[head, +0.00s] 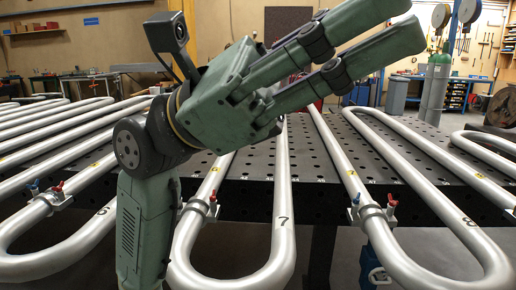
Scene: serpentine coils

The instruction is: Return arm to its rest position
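My gripper (398,22) is raised in front of the head camera, with its two green fingers pointing to the upper right. The fingers are apart, with background showing between them, and nothing is held. My arm (150,215) rises from the bottom left of the view and bends at a dark wrist joint. A small camera sits on a bracket above the wrist. The gripper appears above the pipe coils, not touching them. The rest of my arm is out of view below.
Gas cylinders (436,85) and a grey bin (396,97) stand behind on the right.

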